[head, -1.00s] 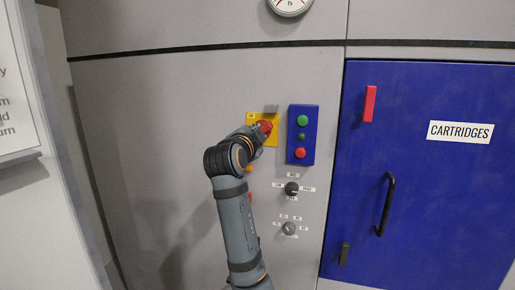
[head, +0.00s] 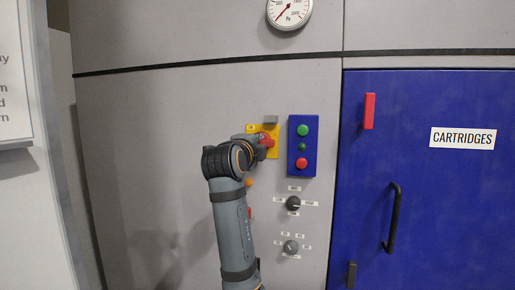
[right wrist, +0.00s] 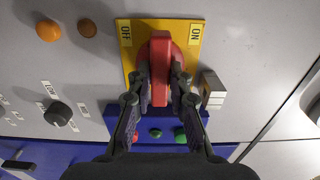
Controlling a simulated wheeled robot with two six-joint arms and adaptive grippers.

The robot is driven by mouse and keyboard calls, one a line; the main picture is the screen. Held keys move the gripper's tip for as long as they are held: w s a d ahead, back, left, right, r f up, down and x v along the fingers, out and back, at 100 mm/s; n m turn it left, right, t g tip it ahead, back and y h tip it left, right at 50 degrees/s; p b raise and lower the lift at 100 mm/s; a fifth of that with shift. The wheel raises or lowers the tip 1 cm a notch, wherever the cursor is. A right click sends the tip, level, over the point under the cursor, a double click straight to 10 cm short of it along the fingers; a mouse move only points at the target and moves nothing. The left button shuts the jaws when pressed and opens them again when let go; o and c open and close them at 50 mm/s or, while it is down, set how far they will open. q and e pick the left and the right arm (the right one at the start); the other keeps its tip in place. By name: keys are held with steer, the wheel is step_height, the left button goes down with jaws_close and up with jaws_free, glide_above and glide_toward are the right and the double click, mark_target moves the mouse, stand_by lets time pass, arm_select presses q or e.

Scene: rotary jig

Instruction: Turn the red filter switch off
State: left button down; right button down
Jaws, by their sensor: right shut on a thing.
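The red filter switch (right wrist: 160,72) sits on a yellow plate (right wrist: 133,58) with an OFF label on its left side and an ON label on its right in the right wrist view. Its raised handle stands lengthwise between the two labels. My right gripper (right wrist: 161,82) is shut on this handle, one finger on each side. In the head view the red switch (head: 267,140) shows partly behind my right gripper (head: 262,144) on the yellow plate. My left gripper is not in view.
A blue button box (head: 302,170) with green and red buttons is close to the right of the switch. Two rotary knobs (head: 293,203) (head: 290,247) are below. A grey block (right wrist: 212,88) juts out beside the plate. A blue cartridges door (head: 440,200) is at right.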

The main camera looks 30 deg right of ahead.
stand_by(0.4)
steer(key=c, duration=1.2)
jaws_free()
steer(key=shift+a, duration=0.1)
steer(key=v, duration=0.7)
steer(key=shift+s+a, duration=0.1)
steer(key=shift+s, duration=0.05)
